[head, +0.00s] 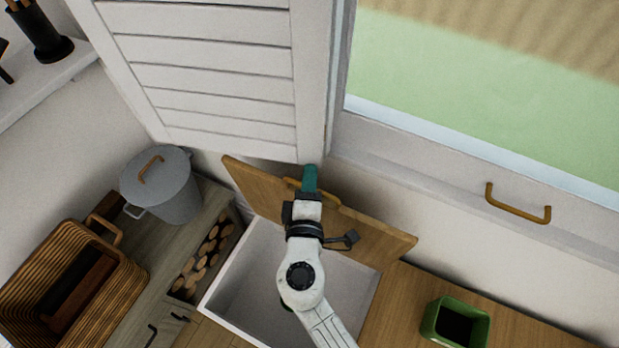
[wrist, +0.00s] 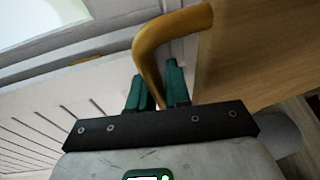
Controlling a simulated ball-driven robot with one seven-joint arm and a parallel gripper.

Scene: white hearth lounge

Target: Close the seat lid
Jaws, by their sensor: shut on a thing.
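The wooden seat lid (head: 377,232) stands raised and tilted at the back of the open white seat box (head: 242,272). My gripper (head: 309,180) is at the lid's upper edge in the head view and hides its middle. In the wrist view, my gripper's teal fingers (wrist: 157,90) are shut on the lid's curved wooden handle (wrist: 160,40), whose end runs down between them. The lid's wooden face (wrist: 250,55) fills the right of that view. Only part of the handle (head: 328,200) shows in the head view, beside the fingers.
A white louvred shutter (head: 215,75) hangs just behind the lid. A green pot (head: 455,322) stands on the wooden bench to the right. A lidded grey bucket (head: 165,188), a firewood niche (head: 208,255) and a wicker basket (head: 70,285) are at left.

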